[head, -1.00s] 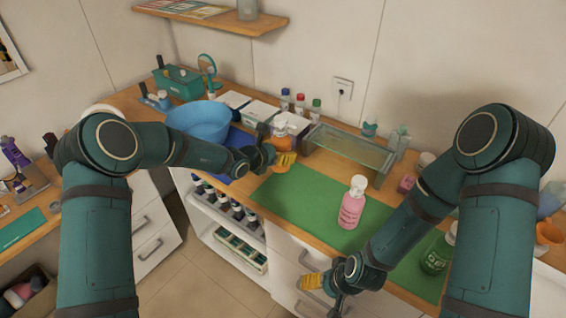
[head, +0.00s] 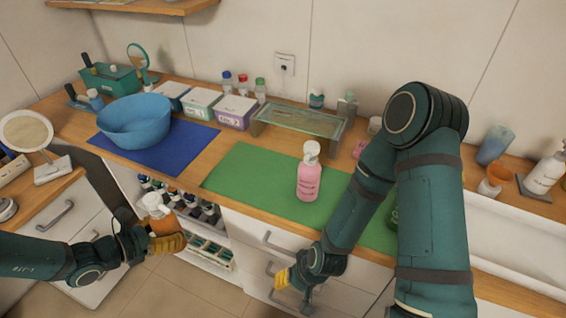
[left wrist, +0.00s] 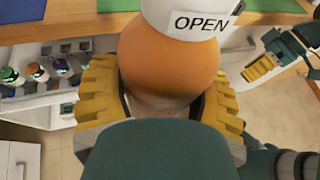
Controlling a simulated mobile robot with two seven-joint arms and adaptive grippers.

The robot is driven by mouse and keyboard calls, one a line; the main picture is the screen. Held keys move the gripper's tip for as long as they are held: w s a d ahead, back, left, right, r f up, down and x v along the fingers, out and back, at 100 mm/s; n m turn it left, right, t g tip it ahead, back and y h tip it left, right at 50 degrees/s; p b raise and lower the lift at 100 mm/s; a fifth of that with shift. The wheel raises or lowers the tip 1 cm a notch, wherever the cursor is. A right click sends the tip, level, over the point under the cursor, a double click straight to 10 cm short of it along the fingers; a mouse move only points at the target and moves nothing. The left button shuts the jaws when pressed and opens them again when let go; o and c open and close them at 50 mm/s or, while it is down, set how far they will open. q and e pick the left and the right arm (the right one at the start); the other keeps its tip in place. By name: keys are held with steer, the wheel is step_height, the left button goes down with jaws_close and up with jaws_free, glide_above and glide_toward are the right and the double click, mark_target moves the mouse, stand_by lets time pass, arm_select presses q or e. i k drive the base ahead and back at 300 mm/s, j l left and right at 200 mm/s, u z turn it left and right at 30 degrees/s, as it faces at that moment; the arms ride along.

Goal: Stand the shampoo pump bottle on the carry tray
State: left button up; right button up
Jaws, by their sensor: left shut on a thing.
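My left gripper (head: 166,241) is shut on an orange bottle with a white top (head: 157,208), held in front of the cart, off the counter. In the left wrist view the orange bottle (left wrist: 165,62) sits between the yellow fingers, its white top marked "OPEN". A pink bottle with a white top (head: 308,178) stands upright on the green mat. A white pump bottle (head: 545,174) stands at the far right; I cannot read which bottle is shampoo. My right gripper (head: 292,280) hangs before the drawers; its opening is unclear. I cannot pick out the carry tray with certainty.
The green mat (head: 240,175) has bare room left of the pink bottle. A blue bowl (head: 135,122) is on a blue mat (head: 190,145). A glass-topped stand (head: 298,122) and lidded boxes (head: 237,110) line the back. A white recessed surface (head: 500,235) lies at right.

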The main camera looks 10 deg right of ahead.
mark_target(483, 236)
steer(key=k+l, duration=0.45)
steer(key=l, duration=0.15)
steer(key=k+l, duration=0.5)
steer(key=l, duration=0.15)
steer(key=k+l+z, duration=0.15)
steer(key=z, duration=0.2)
steer(key=l+z, duration=0.35)
steer(key=k+j, duration=0.05)
steer(key=j, duration=0.05)
